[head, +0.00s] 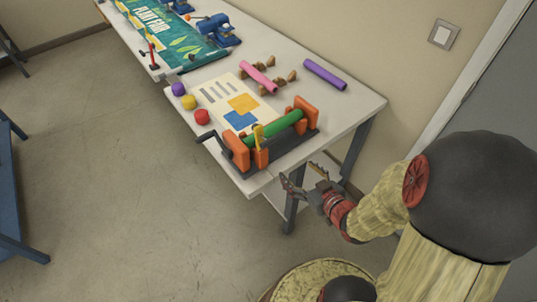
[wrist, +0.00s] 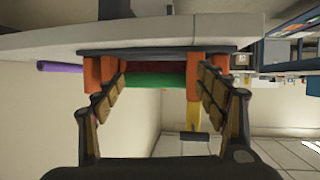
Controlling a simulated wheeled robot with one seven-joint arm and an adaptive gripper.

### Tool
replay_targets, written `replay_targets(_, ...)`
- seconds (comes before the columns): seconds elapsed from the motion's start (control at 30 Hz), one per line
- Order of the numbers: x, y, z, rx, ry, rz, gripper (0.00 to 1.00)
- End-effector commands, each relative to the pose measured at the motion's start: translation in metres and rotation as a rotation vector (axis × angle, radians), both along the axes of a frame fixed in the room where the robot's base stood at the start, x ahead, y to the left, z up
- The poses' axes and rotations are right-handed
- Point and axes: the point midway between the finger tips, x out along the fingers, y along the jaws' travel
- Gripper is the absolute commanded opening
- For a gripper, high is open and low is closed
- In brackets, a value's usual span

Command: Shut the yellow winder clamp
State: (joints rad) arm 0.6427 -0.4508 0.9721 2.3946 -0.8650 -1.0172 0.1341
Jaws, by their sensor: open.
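The winder stands at the near end of the table, with orange uprights (head: 304,112), a dark base and a green roll (head: 277,128) between them. The yellow clamp (head: 258,137) stands up at the roll's left end, beside an orange upright. My gripper (head: 303,186) is in front of the table's near edge, apart from the winder. In the wrist view, my gripper (wrist: 160,74) is open and empty, its fingers framing the green roll (wrist: 155,81). The yellow clamp (wrist: 192,117) shows near the right finger, which partly hides the winder there.
A black crank (head: 211,139) sticks out left of the winder. A printed sheet (head: 222,98), red ball (head: 202,117), yellow ball (head: 189,102) and purple ball (head: 178,89) lie behind. A pink roll (head: 258,77) and purple roll (head: 325,75) lie near the wall.

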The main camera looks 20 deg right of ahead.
Motion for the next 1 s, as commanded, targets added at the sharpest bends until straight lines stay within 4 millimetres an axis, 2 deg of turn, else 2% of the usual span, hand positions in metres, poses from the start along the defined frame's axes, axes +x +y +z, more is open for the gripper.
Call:
replay_targets(0.1,0.009,0.028,0.044,0.058,-0.176,0.092,0.72)
replay_targets(0.2,0.011,0.042,0.075,0.097,-0.287,0.141,0.72)
replay_targets(0.33,0.010,0.050,0.098,0.129,-0.364,0.167,0.72)
replay_targets(0.57,0.019,0.054,0.102,0.141,-0.379,0.170,0.72)
replay_targets(1.0,0.069,0.070,0.101,0.140,-0.379,0.169,0.72)
